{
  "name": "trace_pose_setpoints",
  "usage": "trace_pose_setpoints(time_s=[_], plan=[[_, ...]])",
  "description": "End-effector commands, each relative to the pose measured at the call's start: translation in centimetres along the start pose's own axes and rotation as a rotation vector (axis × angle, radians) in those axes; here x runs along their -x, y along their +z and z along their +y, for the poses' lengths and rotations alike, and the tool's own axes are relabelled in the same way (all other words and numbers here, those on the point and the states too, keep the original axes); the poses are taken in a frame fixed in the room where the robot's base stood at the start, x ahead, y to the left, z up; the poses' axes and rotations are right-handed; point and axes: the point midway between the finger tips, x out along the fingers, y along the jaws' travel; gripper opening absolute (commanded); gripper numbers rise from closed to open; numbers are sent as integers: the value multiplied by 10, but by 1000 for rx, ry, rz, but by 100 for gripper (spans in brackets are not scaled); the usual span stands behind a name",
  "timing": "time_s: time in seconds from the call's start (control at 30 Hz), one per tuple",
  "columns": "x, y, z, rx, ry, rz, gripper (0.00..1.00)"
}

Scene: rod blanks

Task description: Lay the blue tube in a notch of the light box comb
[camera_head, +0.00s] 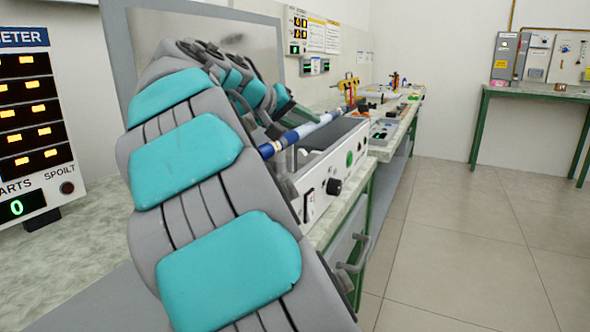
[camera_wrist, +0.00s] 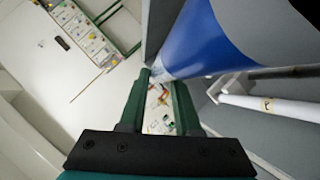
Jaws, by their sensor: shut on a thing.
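The blue tube (camera_head: 310,128), blue with a pale middle stretch, slants above the open top of the light box (camera_head: 335,170) in the head view. Its near end pokes out from behind my arm. My gripper (camera_head: 302,113) has green fingers at the tube's far part. In the wrist view the tube (camera_wrist: 208,42) looms large at the fingertips of my gripper (camera_wrist: 163,76), which is shut on it. The comb's notches cannot be made out in either view. Whether the tube touches the comb cannot be told.
A white tube (camera_wrist: 270,106) lies in a grey trough in the wrist view. A counter panel (camera_head: 35,110) stands at left. The floor (camera_head: 470,230) at right is clear.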

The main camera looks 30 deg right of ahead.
Motion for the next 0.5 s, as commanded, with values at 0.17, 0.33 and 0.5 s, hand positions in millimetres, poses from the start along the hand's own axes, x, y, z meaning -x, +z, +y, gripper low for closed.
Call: trace_pose_setpoints(time_s=[0.17,0.33,0.5], plan=[[-11,18,-16,2,2,-5,0],[-22,32,-33,2,1,-3,0],[-26,37,-41,1,1,-2,0]])
